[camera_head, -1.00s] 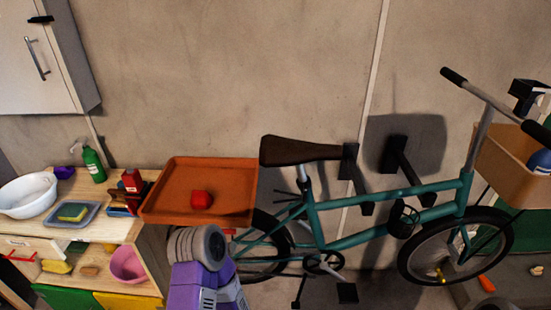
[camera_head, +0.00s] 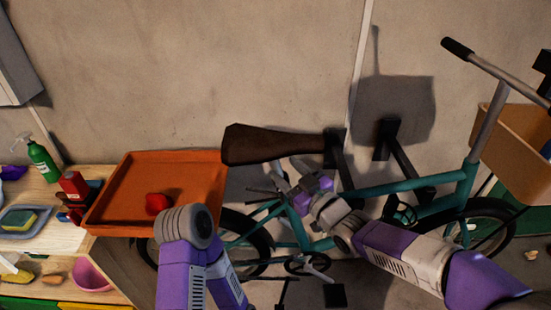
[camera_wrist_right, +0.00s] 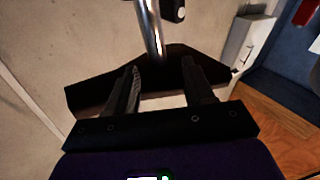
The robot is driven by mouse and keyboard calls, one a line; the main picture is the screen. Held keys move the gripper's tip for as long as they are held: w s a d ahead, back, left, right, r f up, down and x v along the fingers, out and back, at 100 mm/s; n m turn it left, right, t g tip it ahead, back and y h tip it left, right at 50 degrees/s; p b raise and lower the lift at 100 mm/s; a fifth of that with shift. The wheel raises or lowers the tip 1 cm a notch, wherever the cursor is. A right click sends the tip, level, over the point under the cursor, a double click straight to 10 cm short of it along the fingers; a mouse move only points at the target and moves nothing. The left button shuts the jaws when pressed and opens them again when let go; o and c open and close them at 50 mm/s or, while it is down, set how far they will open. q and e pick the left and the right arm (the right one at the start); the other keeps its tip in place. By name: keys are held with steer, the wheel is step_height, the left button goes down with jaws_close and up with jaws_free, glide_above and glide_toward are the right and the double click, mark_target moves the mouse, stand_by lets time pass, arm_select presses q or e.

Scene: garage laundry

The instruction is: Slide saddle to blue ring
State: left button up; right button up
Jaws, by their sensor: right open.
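The bicycle's dark brown saddle (camera_head: 275,145) is left of the wall bracket in the head view. My right gripper (camera_head: 287,174) is just below the saddle, near the top of the seat post. In the right wrist view the saddle's dark underside (camera_wrist_right: 178,75) lies ahead of the fingers, and the silver seat post (camera_wrist_right: 153,30) runs up from it. My right gripper's two fingers (camera_wrist_right: 162,78) are apart, with nothing clearly clamped between them. I cannot make out a blue ring; my arm hides part of the seat post. My left gripper does not show.
The teal bicycle frame (camera_head: 400,188) hangs by black wall brackets (camera_head: 390,140). An orange tray (camera_head: 170,162) with a red object (camera_head: 157,204) stands left of the saddle. My left arm is in front of the tray. A tan basket (camera_head: 515,150) is at the right.

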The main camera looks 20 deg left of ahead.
mark_target(277, 163)
steer(key=shift+w+d+f+b+x, duration=0.1)
steer(key=shift+f+x, duration=0.15)
steer(key=shift+x, duration=0.9)
steer(key=shift+w+d+f+b+x, duration=0.15)
steer(key=shift+f+x, duration=0.1)
steer(key=shift+x, duration=0.95)
steer(key=shift+w+a+f+b+x, duration=0.1)
steer(key=shift+f+x, duration=0.15)
steer(key=shift+x, duration=0.9)
jaws_close()
